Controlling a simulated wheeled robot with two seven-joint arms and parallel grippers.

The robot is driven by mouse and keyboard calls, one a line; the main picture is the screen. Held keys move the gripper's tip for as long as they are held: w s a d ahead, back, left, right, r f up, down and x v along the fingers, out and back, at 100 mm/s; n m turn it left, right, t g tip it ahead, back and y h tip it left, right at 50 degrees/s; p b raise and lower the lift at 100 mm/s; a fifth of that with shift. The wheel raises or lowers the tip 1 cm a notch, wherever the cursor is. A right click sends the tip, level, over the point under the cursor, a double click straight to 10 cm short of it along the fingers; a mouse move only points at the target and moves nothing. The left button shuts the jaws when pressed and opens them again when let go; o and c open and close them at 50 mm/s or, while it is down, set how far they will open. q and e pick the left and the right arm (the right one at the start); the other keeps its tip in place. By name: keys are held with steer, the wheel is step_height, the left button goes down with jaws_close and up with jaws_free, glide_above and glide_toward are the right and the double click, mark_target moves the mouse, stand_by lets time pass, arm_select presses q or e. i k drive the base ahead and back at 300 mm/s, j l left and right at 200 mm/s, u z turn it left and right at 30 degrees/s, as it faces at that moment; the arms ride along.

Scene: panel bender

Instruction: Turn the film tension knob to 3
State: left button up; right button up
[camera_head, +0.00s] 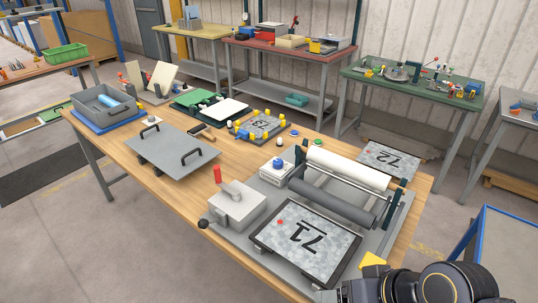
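A blue round knob (277,162) sits on a small white box (273,174) at the back left of a film roller machine. I take it to be the film tension knob, but its scale and setting are too small to read. The machine has a white roller (348,168) and a grey roller (335,197) on a grey base (268,190). My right arm comes in at the bottom right, with its dark gripper end (362,290) near the machine's front right corner, well away from the knob. Its fingers cannot be made out. My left gripper is out of view.
A panel marked 71 (305,240) lies before the rollers, and one marked 72 (390,158) behind them. A grey box with a red-topped handle (236,206) stands left. A plate with two handles (172,152) and a grey bin (104,102) are farther left on the wooden table.

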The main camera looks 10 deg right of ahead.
mark_target(277, 163)
steer(key=z, duration=0.4)
steer(key=i+j+z, duration=0.4)
steer(key=j, duration=0.25)
steer(key=i+j+z, duration=0.15)
steer(key=j, duration=0.2)
steer(key=i+j+z, duration=0.2)
steer(key=j, duration=0.2)
steer(key=i+j, duration=0.1)
steer(key=j, duration=0.25)
steer(key=i+j, duration=0.15)
steer(key=j, duration=0.2)
